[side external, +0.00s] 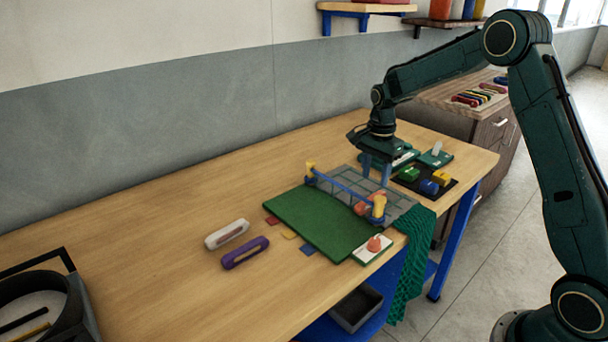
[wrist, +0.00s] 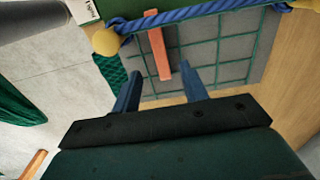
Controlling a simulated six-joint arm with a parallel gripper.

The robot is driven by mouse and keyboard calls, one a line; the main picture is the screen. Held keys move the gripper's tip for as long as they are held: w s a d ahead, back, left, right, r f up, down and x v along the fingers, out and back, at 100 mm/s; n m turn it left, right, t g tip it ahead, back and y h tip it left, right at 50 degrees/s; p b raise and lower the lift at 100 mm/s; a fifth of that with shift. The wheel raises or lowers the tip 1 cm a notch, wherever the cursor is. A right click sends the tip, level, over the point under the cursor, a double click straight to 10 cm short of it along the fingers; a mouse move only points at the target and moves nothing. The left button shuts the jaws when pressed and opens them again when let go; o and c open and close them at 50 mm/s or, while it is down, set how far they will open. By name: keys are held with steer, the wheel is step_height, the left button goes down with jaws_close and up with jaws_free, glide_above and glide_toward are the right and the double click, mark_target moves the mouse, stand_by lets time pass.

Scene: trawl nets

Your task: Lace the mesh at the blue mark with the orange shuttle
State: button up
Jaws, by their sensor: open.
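The orange shuttle (wrist: 160,55) lies across the mesh panel (wrist: 218,45) in the wrist view, crossing the blue rope near one yellow post. In the side view, an orange shape beside the yellow post (side external: 379,206) is probably this shuttle, partly hidden. A blue square mark (side external: 308,249) lies at the near-left edge of the green mat (side external: 320,221), beside a yellow and a red mark. My gripper (side external: 376,170) is above the mesh panel's far part. Its fingers are open; in the wrist view (wrist: 159,68), the shuttle's end shows between the fingertips, with gaps at both sides.
A white shuttle (side external: 227,233) and a purple shuttle (side external: 245,252) lie left of the mat. A dark tray (side external: 405,182) with coloured blocks is at the right. Green netting (side external: 408,270) hangs over the table's front edge. The left-middle tabletop is clear.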

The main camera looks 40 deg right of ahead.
mark_target(372, 197)
steer(key=shift+f, duration=3.8)
jaws_close()
